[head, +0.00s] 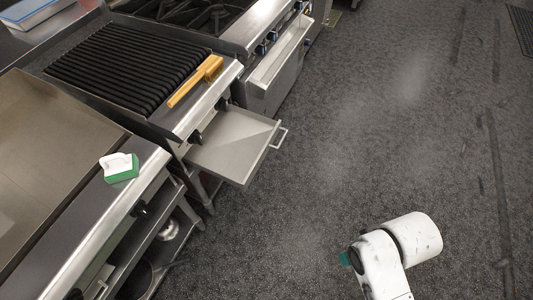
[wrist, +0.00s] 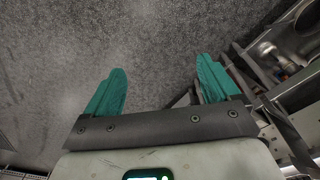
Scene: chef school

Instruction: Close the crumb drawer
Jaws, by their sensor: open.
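The crumb drawer (head: 235,142) is a flat metal tray under the ribbed grill. It is pulled well out over the floor, with a light bar handle (head: 279,138) on its front. My gripper (wrist: 160,88) shows in the wrist view with two green fingers spread apart and nothing between them. In the head view a bit of green fingertip (head: 345,259) shows beside my white arm at the lower right. It is apart from the drawer, over the floor to the drawer's lower right.
The grey floor (head: 400,130) to the right is clear.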

